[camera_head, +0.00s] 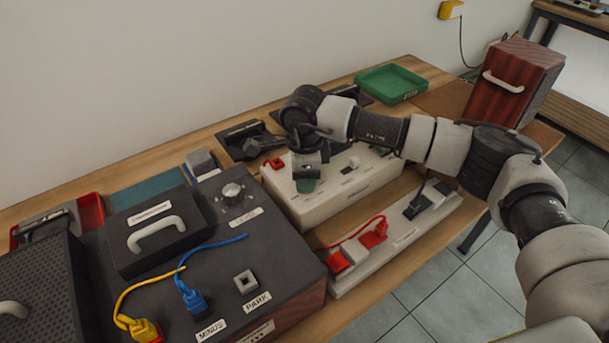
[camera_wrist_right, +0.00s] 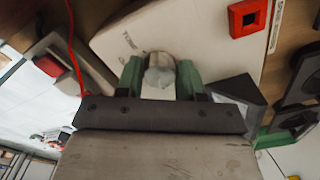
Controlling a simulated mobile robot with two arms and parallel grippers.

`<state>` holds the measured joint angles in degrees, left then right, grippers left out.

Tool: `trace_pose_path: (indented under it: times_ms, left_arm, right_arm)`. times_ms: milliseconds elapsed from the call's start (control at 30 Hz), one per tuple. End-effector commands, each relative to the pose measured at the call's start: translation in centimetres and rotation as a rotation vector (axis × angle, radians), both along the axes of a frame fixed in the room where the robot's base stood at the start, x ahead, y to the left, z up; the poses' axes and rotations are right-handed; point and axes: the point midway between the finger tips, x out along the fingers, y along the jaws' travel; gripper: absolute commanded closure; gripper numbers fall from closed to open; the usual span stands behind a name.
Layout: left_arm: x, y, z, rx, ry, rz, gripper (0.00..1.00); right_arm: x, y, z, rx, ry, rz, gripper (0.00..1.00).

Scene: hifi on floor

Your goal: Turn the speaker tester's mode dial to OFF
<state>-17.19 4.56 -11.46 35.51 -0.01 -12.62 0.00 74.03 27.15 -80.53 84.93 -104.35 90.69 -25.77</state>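The pale box (camera_head: 340,205) in the middle of the bench looks like the speaker tester. Its small labels are too blurred to read. My right gripper (camera_head: 306,175) points down over its left part, and my arm and gripper cover that spot in the head view. In the right wrist view, the two green fingers (camera_wrist_right: 160,80) stand on either side of a round grey knob (camera_wrist_right: 160,70), probably the mode dial. I cannot tell whether they touch it. The dial's pointer setting cannot be read. My left gripper is not in view.
A dark unit with its own silver knob (camera_head: 232,191) and blue and yellow plugs stands at left. A white strip (camera_head: 400,235) with red and black plugs lies in front of the tester. A green tray (camera_head: 390,84) and a wooden speaker (camera_head: 512,82) are behind, right.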

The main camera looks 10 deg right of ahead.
Motion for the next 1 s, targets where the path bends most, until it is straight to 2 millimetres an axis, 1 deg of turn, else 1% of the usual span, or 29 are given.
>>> trace_pose_path:
  times_ms: [33,100,133,367,467,567,800,900,1000]
  left_arm:
    - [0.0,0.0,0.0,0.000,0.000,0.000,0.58]
    - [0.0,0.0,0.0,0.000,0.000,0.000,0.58]
    - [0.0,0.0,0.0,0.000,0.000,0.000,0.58]
    - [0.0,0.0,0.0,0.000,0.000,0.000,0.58]
    - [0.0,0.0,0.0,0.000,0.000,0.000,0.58]
    - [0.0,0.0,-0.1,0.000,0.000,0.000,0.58]
    - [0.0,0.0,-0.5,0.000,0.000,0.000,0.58]
    - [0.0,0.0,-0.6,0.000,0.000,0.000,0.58]
    - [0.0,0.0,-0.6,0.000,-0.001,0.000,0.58]
  right_arm:
    - [0.0,0.0,0.1,0.000,-0.001,-0.001,0.54]
    - [0.0,0.0,0.0,0.000,0.000,-0.001,0.43]
    - [0.0,0.0,0.0,0.000,0.000,-0.001,0.41]
    - [0.0,0.0,0.0,0.000,0.001,-0.002,0.41]
    - [0.0,0.0,0.4,0.001,0.000,-0.002,0.41]
    - [0.0,0.0,1.7,0.002,-0.001,-0.001,0.41]
    - [0.1,0.0,6.5,0.002,-0.004,-0.002,0.41]
    - [0.0,0.0,8.3,0.002,-0.003,-0.001,0.41]
    - [0.1,0.0,9.7,0.001,-0.002,-0.002,0.41]
